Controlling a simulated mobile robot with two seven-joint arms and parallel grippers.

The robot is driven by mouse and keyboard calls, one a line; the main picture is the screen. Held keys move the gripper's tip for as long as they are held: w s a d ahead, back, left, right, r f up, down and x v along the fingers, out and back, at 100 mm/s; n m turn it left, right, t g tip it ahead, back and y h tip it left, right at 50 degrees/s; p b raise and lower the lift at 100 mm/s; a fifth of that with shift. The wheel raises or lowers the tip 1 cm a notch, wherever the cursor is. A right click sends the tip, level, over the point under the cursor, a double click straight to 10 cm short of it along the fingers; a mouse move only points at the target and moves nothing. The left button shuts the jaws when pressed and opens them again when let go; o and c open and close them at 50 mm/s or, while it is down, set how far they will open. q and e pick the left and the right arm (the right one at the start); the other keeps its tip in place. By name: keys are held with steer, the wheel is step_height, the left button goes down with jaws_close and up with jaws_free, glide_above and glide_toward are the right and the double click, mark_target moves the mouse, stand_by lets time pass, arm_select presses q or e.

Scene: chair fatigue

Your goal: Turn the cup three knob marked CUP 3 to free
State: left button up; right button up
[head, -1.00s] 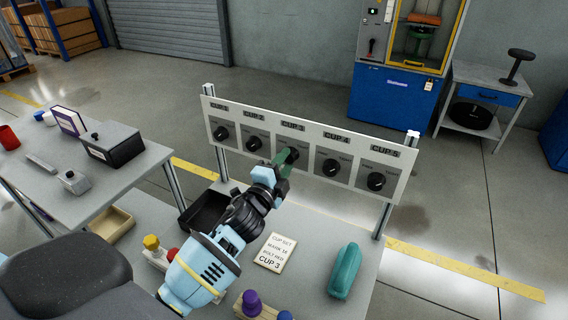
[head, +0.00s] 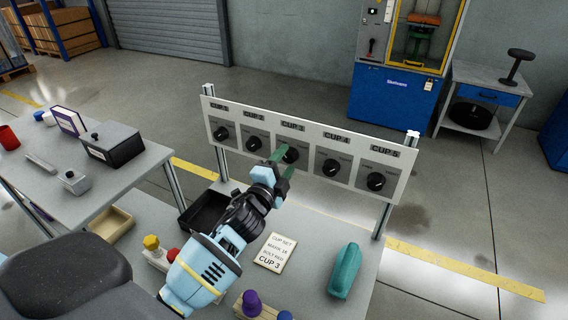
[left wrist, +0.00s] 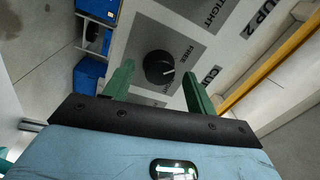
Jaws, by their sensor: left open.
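The cup three knob (head: 290,155) is a black dial on the plate under the CUP 3 label of the white panel (head: 403,185). In the left wrist view the knob (left wrist: 158,68) sits between my two green fingers, with a gap on each side. Its white mark points to the right in that view, just below the FREE print (left wrist: 183,51). My left gripper (head: 283,163) is open, its fingertips at the knob; whether they reach past its face I cannot tell. The gripper also shows in the wrist view (left wrist: 157,78). My right gripper is not in view.
Other knobs, such as cup two (head: 254,143) and cup four (head: 331,167), flank it closely. On the bench below lie a card (head: 275,252) reading CUP 3, a teal object (head: 344,270) and a black tray (head: 203,208). A grey table (head: 60,150) stands left.

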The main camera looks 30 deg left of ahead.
arm_select(q)
steer(key=s, duration=0.7)
steer(key=shift+s+d+f, duration=0.2)
steer(key=shift+s+f, duration=0.15)
steer(key=shift+s, duration=0.05)
stand_by(0.3)
